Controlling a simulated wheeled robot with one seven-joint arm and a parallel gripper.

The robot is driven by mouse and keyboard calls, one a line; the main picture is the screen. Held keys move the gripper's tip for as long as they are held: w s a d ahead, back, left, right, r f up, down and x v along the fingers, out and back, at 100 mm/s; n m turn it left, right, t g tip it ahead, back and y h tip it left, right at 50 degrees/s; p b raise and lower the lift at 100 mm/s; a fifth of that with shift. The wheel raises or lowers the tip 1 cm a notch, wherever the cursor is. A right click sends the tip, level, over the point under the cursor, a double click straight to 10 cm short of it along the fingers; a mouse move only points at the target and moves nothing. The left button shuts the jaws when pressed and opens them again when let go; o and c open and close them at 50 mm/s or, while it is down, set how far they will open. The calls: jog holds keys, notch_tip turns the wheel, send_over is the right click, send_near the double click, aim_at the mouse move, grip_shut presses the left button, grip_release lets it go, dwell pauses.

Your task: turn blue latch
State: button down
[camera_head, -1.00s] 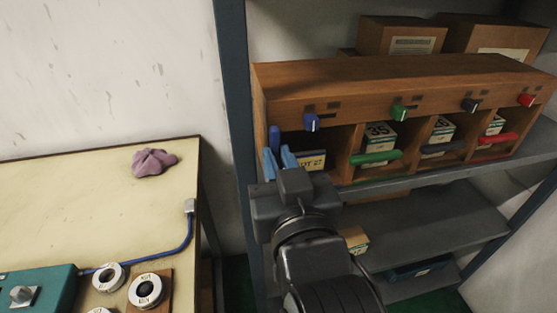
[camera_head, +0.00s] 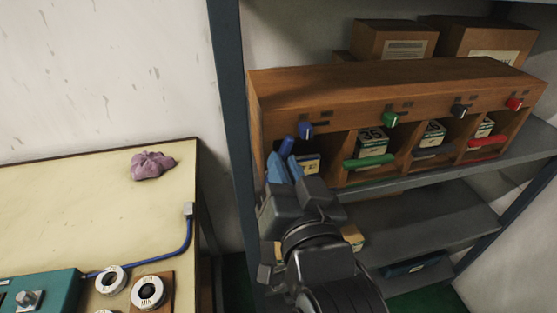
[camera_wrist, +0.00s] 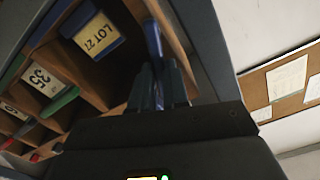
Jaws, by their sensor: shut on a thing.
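The blue latch (camera_head: 287,146) is a dark blue bar at the left compartment of the wooden rack. It stands steeply and leans to the right. In the wrist view the latch (camera_wrist: 153,40) runs up from between the fingers (camera_wrist: 158,88). A blue knob (camera_head: 306,129) sits on the rack front just right of and above the latch. My gripper hides the latch's lower end and part of the compartment.
The wooden rack (camera_head: 395,92) stands on a grey shelf. Green (camera_head: 368,162), dark and red (camera_head: 487,141) bars lie level across the other compartments. A LOT 27 box (camera_wrist: 97,35) sits in the left one. A blue-grey post (camera_head: 232,150) stands close to its left.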

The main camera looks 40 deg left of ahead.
jog(key=shift+w+d+f+m+p, duration=0.3)
jog(key=shift+f+m+p, duration=0.3)
jog(key=shift+m+p, duration=1.15)
jog(key=shift+w+d+f+m+p, duration=0.3)
jog(key=shift+f+m+p, duration=0.3)
jog(key=shift+m, duration=2.1)
jog(key=shift+w+d+f+m+p, duration=0.45)
jog(key=shift+m+p, duration=0.75)
jog(key=shift+m, duration=1.05)
jog(key=shift+s+a+f, duration=0.1)
jog(key=shift+a+f, duration=0.05)
jog(key=shift+a, duration=0.05)
jog(key=c, duration=1.4)
grip_release()
jog(key=shift+f, duration=0.1)
